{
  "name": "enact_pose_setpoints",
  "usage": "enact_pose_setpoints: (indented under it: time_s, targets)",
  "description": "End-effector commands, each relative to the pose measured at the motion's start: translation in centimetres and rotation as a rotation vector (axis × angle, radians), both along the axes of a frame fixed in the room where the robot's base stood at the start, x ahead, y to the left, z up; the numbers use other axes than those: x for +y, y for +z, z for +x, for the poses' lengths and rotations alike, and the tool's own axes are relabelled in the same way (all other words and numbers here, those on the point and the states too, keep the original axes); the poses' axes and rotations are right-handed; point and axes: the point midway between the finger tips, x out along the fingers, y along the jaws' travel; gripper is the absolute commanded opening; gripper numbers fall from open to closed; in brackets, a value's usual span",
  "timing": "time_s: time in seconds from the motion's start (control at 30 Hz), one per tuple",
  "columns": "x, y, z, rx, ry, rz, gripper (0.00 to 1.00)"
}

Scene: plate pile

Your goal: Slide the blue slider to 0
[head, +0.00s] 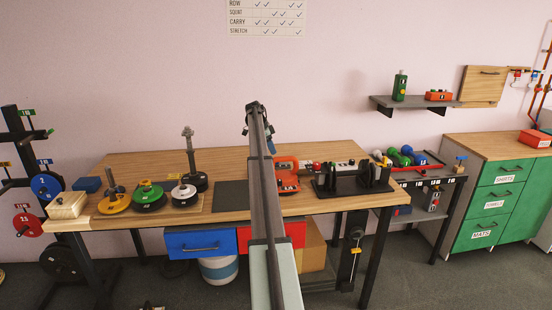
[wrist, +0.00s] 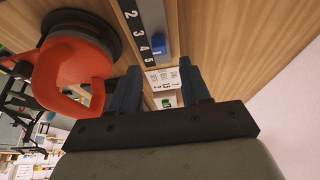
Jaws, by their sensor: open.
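In the wrist view, the blue slider (wrist: 158,46) sits on a dark strip with white numbers (wrist: 139,30). It is beside the 4, and the visible numbers run from 2 to 5. The strip continues past the top edge, so a 0 is out of view. My gripper (wrist: 160,66) is open and empty. Its two dark fingers point toward the 5 end of the strip, with the slider beyond the gap between them. In the head view my gripper (head: 256,112) is seen end-on above the bench. I cannot make out the slider there.
A red-orange handled object on a black disc (wrist: 72,66) stands close left in the wrist view. In the head view, the wooden bench (head: 340,158) holds weight plates on posts (head: 148,193) at left and a black rack (head: 352,182) at right. My arm hides the bench's middle.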

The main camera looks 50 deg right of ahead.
Motion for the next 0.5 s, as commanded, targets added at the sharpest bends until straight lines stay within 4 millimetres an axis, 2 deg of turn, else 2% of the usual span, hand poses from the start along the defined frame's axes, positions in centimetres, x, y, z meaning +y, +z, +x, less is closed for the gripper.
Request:
enact_pose_setpoints:
  time_s: [0.2,0.5]
  targets:
    - [-0.9,-3.2,-1.0,0.001,0.000,0.001,0.47]
    - [-1.5,-5.3,-1.5,0.000,0.001,0.000,0.47]
